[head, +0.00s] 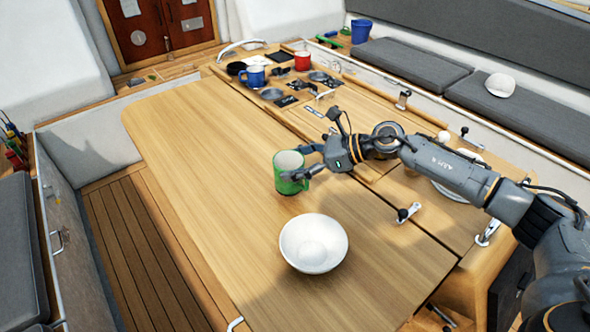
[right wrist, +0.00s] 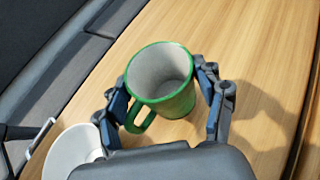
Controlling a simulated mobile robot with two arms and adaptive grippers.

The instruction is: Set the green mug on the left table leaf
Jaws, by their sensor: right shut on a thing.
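The green mug (head: 289,171) has a pale inside and is upright over the left table leaf (head: 200,150). My right gripper (head: 296,163) is shut on the mug, its arm reaching in from the right. In the right wrist view, the mug (right wrist: 160,85) sits between the two fingers of the gripper (right wrist: 163,100), with its handle toward the lower left. I cannot tell for sure whether the mug's base touches the leaf. My left gripper is not in view.
A white bowl (head: 313,243) stands on the left leaf just in front of the mug. A blue mug (head: 253,77), a red mug (head: 302,61) and dark dishes stand at the table's far end. The leaf left of the mug is clear.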

